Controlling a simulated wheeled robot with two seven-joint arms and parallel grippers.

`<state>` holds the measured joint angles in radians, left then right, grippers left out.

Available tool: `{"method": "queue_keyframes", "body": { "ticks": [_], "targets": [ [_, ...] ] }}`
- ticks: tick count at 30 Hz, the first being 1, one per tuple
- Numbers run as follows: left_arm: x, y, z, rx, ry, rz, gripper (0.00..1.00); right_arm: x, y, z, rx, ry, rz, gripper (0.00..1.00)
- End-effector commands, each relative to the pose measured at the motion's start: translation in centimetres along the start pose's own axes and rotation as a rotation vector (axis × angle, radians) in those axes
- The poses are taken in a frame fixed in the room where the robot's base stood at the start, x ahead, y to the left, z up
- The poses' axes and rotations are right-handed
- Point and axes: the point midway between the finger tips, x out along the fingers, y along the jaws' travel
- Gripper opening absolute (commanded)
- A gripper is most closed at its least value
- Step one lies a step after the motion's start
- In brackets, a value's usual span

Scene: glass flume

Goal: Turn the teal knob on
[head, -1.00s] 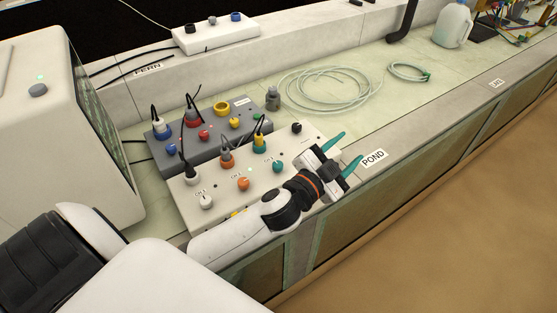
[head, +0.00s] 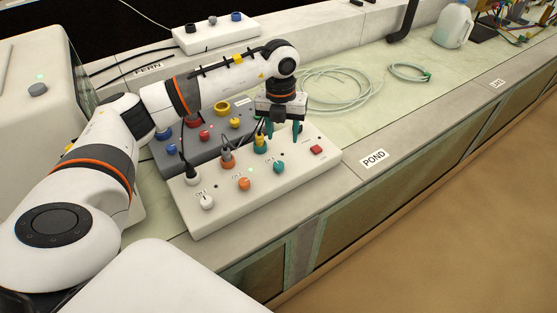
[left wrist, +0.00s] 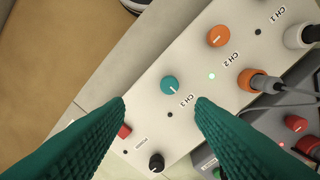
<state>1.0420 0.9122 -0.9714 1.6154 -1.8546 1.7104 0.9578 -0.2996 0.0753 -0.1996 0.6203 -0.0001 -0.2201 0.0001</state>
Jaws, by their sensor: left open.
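The teal knob (head: 278,167) is on the near right part of the white control box (head: 225,205). In the left wrist view the teal knob (left wrist: 169,85) shows a pale pointer line, and the small light beside CH 3 is dark. My left gripper (head: 283,129) points down above the box, behind the teal knob in the head view. Its teal fingers are apart with nothing between them. In the left wrist view the knob lies just beyond the gap between the fingertips (left wrist: 160,103). My right gripper is not in view.
An orange knob (left wrist: 219,36) at CH 2 has a lit green light by it. A white knob (head: 206,202), red switch (head: 316,149) and black knob (left wrist: 157,162) share the box. Plugged cables rise behind the knobs. A grey box (head: 205,151) stands behind.

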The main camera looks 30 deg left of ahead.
Motion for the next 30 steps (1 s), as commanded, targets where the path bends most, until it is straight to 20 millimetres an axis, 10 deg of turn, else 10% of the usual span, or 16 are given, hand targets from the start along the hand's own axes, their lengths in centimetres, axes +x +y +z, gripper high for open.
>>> {"method": "queue_keyframes", "body": {
  "ticks": [30],
  "targets": [
    [11.6,-1.6,-0.3,-0.019,0.004,-0.042,0.50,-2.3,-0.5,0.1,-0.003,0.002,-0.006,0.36]
  ]
}}
